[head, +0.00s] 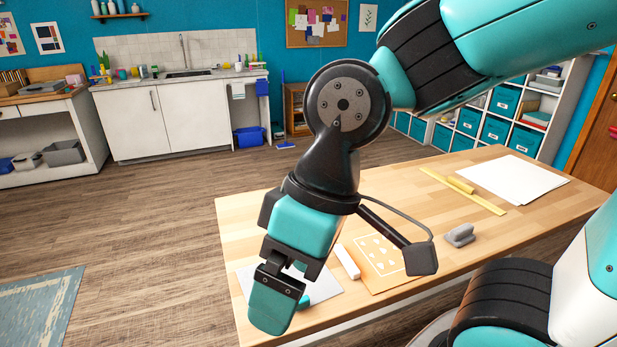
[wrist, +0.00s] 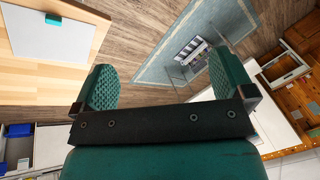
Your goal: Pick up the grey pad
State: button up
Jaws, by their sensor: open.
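The grey pad (head: 460,235) sits on the wooden table (head: 410,208), near its front edge and right of the orange sheet. It is small, with a raised part on top. I do not see it in the wrist view. My gripper (head: 275,295) hangs above the table's left end, well to the left of the pad and apart from it. In the wrist view, my gripper (wrist: 163,85) has its two teal ribbed fingers spread wide with nothing between them. In the head view the near finger hides part of the white sheet below.
An orange sheet with white shapes (head: 378,256) and a white roll (head: 347,262) lie between gripper and pad. A teal item (head: 304,301) lies on a white sheet (head: 325,287). A yellow strip (head: 485,202) and white sheets (head: 512,180) lie behind the pad.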

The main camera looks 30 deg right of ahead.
aim_at(460, 237)
jog(key=z, duration=1.7)
